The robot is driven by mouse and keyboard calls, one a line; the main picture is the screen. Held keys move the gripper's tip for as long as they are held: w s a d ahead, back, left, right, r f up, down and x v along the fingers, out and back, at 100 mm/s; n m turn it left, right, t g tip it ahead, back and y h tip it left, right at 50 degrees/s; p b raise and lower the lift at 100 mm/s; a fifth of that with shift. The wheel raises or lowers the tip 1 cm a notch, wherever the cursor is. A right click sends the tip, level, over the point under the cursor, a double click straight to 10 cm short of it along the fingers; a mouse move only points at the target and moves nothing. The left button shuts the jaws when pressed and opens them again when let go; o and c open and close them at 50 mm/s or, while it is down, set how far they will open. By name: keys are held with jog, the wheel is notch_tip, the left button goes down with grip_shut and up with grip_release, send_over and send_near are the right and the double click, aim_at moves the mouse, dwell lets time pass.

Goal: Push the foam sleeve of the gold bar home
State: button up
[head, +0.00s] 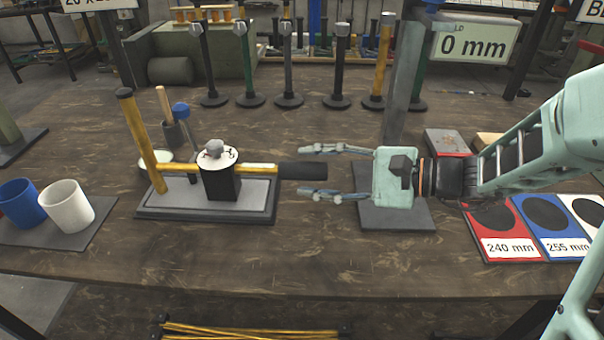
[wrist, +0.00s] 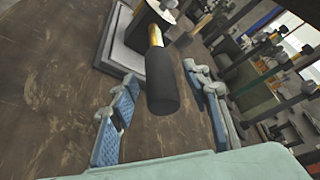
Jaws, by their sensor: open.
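The gold bar (head: 262,169) runs level through a black block (head: 221,184) with a white dial on a grey base plate (head: 160,212). The black foam sleeve (head: 302,171) sits on the bar's right end. The sleeve also shows in the wrist view (wrist: 162,83), with gold bar between it and the block. My gripper (head: 322,170) is open and comes from the right. Its fingers lie on either side of the sleeve's outer end, apart from it, as the wrist view (wrist: 158,115) also shows. I cannot tell how deep the sleeve sits on the bar.
An upright gold post (head: 142,140) stands at the plate's left end. White and blue mugs (head: 68,206) stand at left. A dark grey plate (head: 398,217) lies below my gripper. Marked cards (head: 497,230) lie at right. Several upright presses (head: 290,65) line the back. The front table is clear.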

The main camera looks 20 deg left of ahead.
jog(key=shift+x, duration=1.35)
jog(key=shift+c, duration=0.5)
grip_shut()
